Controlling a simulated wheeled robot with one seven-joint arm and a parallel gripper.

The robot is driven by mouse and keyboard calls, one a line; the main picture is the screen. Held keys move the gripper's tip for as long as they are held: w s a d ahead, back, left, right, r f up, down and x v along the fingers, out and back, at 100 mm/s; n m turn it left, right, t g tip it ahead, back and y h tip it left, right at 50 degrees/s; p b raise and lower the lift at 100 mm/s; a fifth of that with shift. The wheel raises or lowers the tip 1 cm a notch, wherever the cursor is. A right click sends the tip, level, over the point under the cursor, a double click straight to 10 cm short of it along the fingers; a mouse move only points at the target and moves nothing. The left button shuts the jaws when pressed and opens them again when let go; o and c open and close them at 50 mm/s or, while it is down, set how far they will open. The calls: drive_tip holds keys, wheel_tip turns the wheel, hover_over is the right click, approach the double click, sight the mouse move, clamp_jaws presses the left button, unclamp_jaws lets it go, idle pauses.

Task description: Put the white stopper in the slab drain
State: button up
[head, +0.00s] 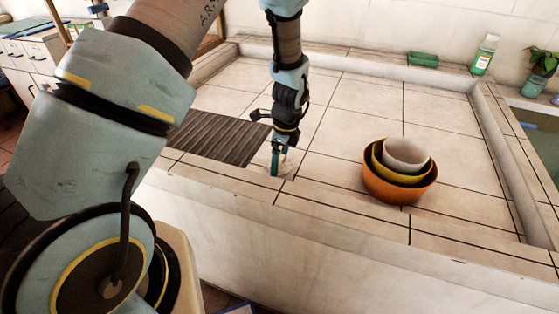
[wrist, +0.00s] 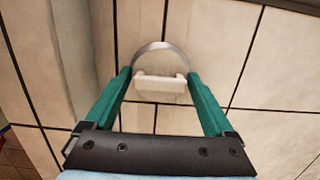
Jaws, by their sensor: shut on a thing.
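My gripper (head: 277,165) points down at the slab near its front edge, right of the dark ribbed panel. In the wrist view, the two green fingers of my gripper (wrist: 159,77) are shut on the white stopper (wrist: 160,84), with its pale bar between the fingertips. A round, grey-rimmed shape surrounds the bar; I cannot tell whether it is the stopper's disc or the drain's rim. In the head view the stopper (head: 285,166) is a small pale shape beside the fingertips, low over or touching the slab. The slab drain is not clearly visible.
Stacked orange, yellow and pale bowls (head: 400,187) stand right of my gripper on the tiled slab (head: 340,120). The dark ribbed panel (head: 215,137) lies to the left. The slab's middle is clear.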

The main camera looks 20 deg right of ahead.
sight(284, 168)
drive_tip(key=shift+f+b, duration=0.35)
drive_tip(key=shift+f, duration=0.25)
drive_tip(key=o, duration=1.1)
drive_tip(key=shift+c, duration=0.2)
drive_tip(key=shift+r, duration=0.2)
wheel_tip(284, 168, up, 11)
drive_tip(key=d+p, duration=0.1)
drive_tip(key=p, duration=0.7)
drive_tip(key=shift+s+f, duration=0.15)
drive_tip(key=shift+s, duration=0.3)
